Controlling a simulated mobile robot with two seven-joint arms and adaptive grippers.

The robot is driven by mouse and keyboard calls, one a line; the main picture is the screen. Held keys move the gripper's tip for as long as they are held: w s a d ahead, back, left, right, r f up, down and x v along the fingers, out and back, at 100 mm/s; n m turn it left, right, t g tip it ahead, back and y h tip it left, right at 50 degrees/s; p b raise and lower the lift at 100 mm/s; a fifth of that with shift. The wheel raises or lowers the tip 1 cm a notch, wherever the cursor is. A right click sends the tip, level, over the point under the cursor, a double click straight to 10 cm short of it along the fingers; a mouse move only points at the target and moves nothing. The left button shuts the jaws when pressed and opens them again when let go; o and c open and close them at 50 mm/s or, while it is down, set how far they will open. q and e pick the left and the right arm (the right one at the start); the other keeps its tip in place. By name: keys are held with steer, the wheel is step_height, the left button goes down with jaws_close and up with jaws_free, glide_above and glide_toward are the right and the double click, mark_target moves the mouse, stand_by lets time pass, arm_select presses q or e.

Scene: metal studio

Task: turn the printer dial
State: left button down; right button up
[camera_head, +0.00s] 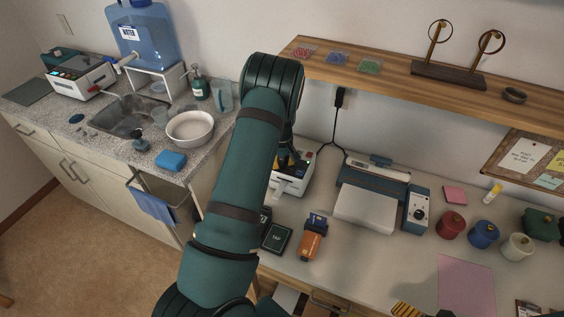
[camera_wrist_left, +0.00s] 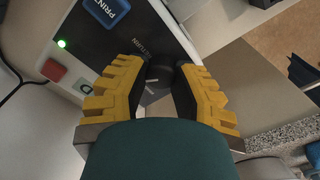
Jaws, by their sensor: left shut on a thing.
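The printer (camera_head: 291,184) is a white and dark box on the desk, partly hidden behind my left arm in the head view. In the left wrist view the printer (camera_wrist_left: 130,35) shows a blue PRINT button, a green light, a red button and a RETURN label. My left gripper (camera_wrist_left: 162,84) has its yellow fingers on either side of the dark dial (camera_wrist_left: 159,68) and is shut on it. The fingers cover part of the dial. A yellow-and-black striped part, seemingly my right gripper (camera_head: 405,309), shows at the bottom edge of the head view, mostly cut off.
A blue-grey machine with a knob (camera_head: 416,211) stands right of the printer. A dark box (camera_head: 277,238) and an orange box (camera_head: 310,246) lie in front. Coloured jars (camera_head: 483,233) stand at the right. A wooden shelf (camera_head: 400,77) runs above.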

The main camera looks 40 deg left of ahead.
arm_select(q)
steer(key=shift+f, duration=0.1)
steer(key=c, duration=0.7)
jaws_free()
steer(key=shift+c, duration=0.2)
steer(key=shift+r, duration=0.45)
step_height(320, 180, up, 11)
